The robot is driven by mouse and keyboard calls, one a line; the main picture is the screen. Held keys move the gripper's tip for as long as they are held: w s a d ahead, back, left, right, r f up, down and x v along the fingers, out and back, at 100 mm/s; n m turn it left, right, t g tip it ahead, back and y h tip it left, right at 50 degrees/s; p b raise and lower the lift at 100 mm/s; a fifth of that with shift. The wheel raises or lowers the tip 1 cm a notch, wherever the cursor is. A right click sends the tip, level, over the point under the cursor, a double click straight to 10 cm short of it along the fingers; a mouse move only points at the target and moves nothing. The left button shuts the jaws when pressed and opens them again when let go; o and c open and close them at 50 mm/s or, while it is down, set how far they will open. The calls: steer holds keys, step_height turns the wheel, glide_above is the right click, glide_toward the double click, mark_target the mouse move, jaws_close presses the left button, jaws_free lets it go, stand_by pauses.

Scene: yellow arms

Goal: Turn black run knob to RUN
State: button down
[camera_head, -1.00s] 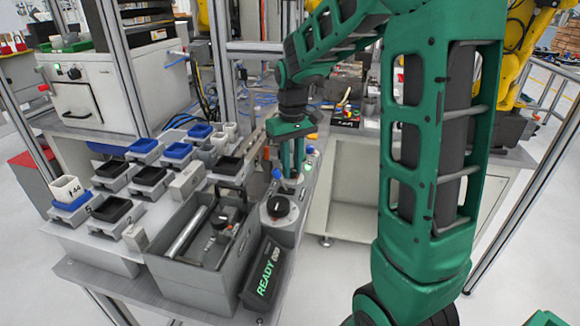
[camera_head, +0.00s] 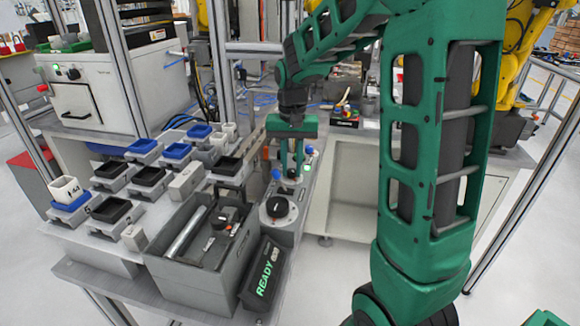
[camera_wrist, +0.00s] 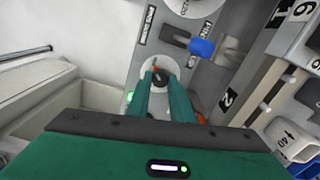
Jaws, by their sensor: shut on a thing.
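The black run knob (camera_wrist: 157,74) sits on a round pale plate on a grey panel, between my fingertips in the wrist view. My gripper (camera_wrist: 157,82) points down at it, its two green fingers closed on the knob's sides. In the head view my gripper (camera_head: 291,177) stands upright over the panel, and its fingers hide most of the knob. The knob's pointer and position marks cannot be read.
A larger black dial (camera_head: 277,206) lies in front of my gripper on the same panel. A blue-tipped lever (camera_wrist: 201,47) is close beside my fingers. A grey toolbox (camera_head: 190,282) and a READY sign (camera_head: 266,275) stand nearer.

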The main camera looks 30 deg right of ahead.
mark_target(291, 169)
steer(key=shift+w+r, duration=0.1)
steer(key=shift+w, duration=0.05)
steer(key=c, duration=1.6)
jaws_free()
steer(key=shift+o, duration=0.2)
step_height(291, 169, up, 11)
steer(key=shift+f, duration=0.2)
steer(key=s+d+f, duration=0.1)
steer(key=s+f, duration=0.2)
steer(key=s, duration=0.6)
steer(key=s+d+f, duration=0.1)
steer(key=s+f, duration=0.2)
steer(key=s, duration=0.7)
steer(key=s+d+f, duration=0.1)
steer(key=s+f, duration=0.2)
steer(key=s, duration=0.6)
steer(key=shift+s+d+f+n, duration=0.2)
steer(key=shift+s+n, duration=0.1)
steer(key=shift+s, duration=0.1)
